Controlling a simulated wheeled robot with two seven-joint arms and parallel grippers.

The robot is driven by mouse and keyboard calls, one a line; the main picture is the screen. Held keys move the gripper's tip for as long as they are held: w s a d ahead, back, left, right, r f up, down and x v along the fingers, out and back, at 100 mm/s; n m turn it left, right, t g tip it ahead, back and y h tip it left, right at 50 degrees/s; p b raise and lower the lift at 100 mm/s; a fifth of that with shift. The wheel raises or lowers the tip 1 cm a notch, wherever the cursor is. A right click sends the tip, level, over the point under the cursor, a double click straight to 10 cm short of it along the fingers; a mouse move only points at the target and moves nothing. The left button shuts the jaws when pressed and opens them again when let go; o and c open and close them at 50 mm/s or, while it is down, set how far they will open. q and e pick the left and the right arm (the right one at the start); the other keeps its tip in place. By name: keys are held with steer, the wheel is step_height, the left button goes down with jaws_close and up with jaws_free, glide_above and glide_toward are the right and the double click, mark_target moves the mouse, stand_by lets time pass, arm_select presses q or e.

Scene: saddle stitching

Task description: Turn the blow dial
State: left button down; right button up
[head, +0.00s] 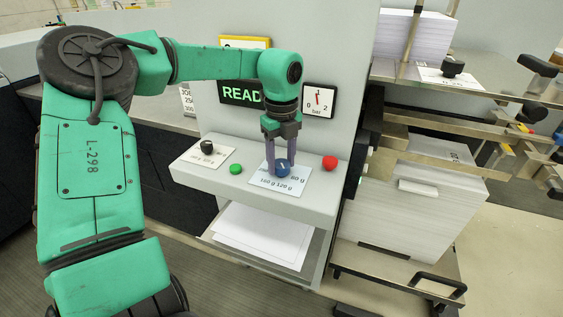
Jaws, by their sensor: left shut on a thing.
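The fingers hide part of the dial and of the label. My right gripper is not in the view.
A green button (236,169) and a black knob (207,147) lie left of the dial, a red button (330,162) right. Paper stacks (405,203) and metal rails stand at right.

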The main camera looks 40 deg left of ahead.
arm_select(q)
steer(key=m, duration=0.6)
steer(key=shift+w+r, duration=0.1)
steer(key=shift+r, duration=0.05)
steer(key=m, duration=0.6)
steer(key=shift+m, duration=0.4)
steer(key=m+p, duration=0.1)
steer(key=m, duration=0.5)
steer(key=shift+r, duration=0.1)
steer(key=m, duration=0.6)
steer(key=shift+m, duration=0.4)
steer(key=shift+p, duration=0.3)
steer(key=shift+c, duration=1.6)
jaws_free()
steer(key=shift+o, duration=0.2)
